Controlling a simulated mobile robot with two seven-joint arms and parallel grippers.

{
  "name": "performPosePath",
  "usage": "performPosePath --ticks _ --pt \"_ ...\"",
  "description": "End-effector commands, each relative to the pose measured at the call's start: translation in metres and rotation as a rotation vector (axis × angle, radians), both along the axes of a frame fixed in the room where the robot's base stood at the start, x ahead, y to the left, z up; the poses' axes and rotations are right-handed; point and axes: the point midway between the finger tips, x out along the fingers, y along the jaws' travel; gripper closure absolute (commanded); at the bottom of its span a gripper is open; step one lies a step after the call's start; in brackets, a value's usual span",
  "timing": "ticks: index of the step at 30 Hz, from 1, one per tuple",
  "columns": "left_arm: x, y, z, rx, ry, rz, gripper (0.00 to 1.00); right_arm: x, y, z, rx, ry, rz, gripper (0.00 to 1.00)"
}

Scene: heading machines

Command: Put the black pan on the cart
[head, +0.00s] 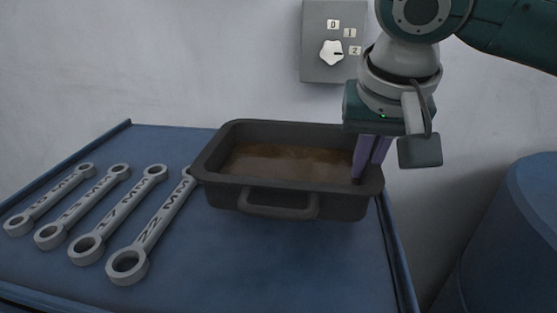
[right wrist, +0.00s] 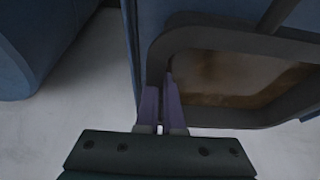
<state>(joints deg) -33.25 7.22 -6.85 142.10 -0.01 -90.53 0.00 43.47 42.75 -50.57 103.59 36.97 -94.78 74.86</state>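The black pan (head: 230,193) is a dark rectangular tray with a front handle and brown contents. It is at the back right of the blue top (head: 265,260), level and apparently resting on it. My right gripper (head: 371,160) points down at the pan's right wall, its purple fingers close together. In the right wrist view the fingers (right wrist: 161,108) straddle the pan's rim (right wrist: 158,60), one inside and one outside, and look closed on it. My left gripper is not in view.
Several grey wrenches (head: 150,230) lie left of the pan; the nearest one's far end meets the pan's left side. A grey switch box (head: 318,60) with a white knob hangs on the wall behind. A rounded blue object (head: 525,230) stands at right, across a gap.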

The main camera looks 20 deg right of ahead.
Motion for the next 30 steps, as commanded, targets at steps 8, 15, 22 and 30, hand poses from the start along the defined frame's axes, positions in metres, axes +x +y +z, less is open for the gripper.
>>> performPosePath --ticks 8,15,22,30 --pt "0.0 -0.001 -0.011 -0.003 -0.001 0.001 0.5 0.0 0.0 -0.04 0.001 0.001 0.0 1.0" --pt "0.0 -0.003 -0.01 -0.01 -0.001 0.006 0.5 0.0 0.0 -0.042 0.001 -0.002 -0.001 1.0" --pt "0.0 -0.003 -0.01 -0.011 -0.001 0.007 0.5 0.0 0.0 -0.045 0.0 0.001 0.0 0.9" --pt "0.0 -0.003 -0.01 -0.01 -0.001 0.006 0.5 0.0 0.0 -0.045 -0.001 0.0 0.0 0.65"
